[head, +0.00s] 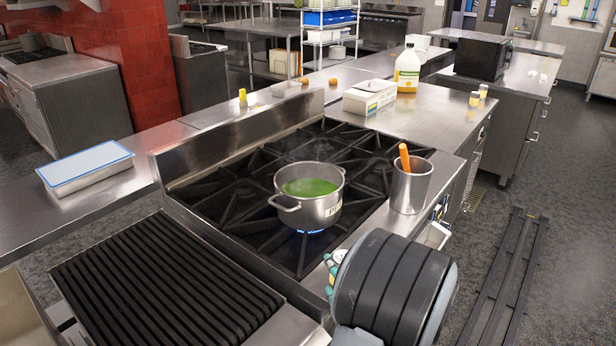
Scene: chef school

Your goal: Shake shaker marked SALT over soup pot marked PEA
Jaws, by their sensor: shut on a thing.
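A metal pot (318,210) with two handles stands on the black stove grate, with green soup (309,187) inside. A label on its front is partly readable and starts with P. Blue flame shows under it. My gripper (334,272) shows only in part at the stove's front edge, right of and nearer than the pot, mostly behind my dark arm link. It is shut on a small whitish thing, mostly hidden; I cannot read any mark on it. Two small pale-yellow jars, one nearer (474,98) and one farther (483,90), stand on the right counter, their marks unreadable.
A steel utensil cup (409,188) with an orange handle stands right of the pot. A lidded tray (86,168) lies at left. The ribbed grill (155,285) is bare.

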